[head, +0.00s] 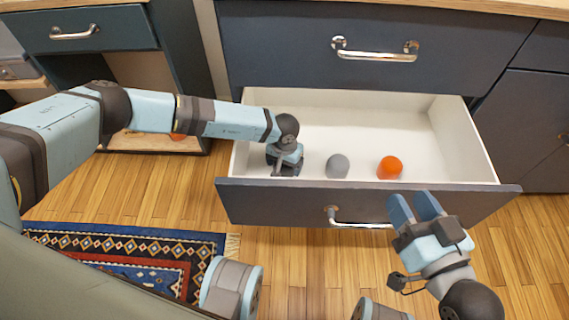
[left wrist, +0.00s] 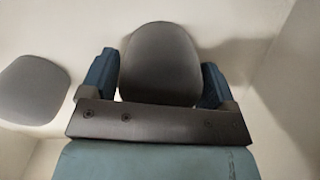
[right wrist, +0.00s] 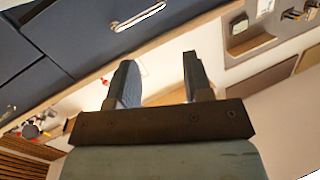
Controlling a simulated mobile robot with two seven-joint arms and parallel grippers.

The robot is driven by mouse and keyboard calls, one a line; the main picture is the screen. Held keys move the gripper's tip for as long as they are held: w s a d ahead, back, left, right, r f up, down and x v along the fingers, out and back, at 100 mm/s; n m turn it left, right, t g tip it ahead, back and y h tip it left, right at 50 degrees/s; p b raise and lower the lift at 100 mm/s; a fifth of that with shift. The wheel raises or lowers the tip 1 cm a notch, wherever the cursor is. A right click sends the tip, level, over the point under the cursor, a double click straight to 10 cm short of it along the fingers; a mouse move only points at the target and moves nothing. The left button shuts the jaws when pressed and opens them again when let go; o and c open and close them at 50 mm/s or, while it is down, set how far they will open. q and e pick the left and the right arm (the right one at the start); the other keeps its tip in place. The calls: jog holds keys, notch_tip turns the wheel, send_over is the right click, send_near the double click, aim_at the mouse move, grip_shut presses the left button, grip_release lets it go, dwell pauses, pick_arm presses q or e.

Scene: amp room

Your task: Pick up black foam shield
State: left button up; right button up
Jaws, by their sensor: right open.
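The black foam shield (left wrist: 160,65) is a dark rounded piece in the left wrist view. It lies between the two spread fingers of my left gripper (left wrist: 160,80), with a finger on each side. Contact with the fingers cannot be told. In the head view my left gripper (head: 285,168) points down into the left end of the open drawer and hides most of the shield. My right gripper (head: 415,205) is open and empty, just in front of the drawer's front panel, near the handle; its fingers also show in the right wrist view (right wrist: 158,75).
A grey foam shield (head: 338,166) and an orange one (head: 390,168) lie in the white drawer (head: 400,120), right of my left gripper. The grey one shows in the left wrist view (left wrist: 35,90). The drawer's back is clear. A patterned rug (head: 130,240) lies on the floor.

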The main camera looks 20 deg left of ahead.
pick_arm(q)
jog(key=c, duration=0.5)
jog(key=shift+c, duration=0.2)
notch_tip(320, 180, up, 20)
jog(key=p, duration=0.6)
pick_arm(e)
notch_tip(320, 180, up, 9)
jog(key=t, duration=0.3)
jog(key=shift+s+d+m+t, duration=0.15)
jog(key=shift+d+m+t, duration=0.25)
jog(key=shift+r, duration=0.1)
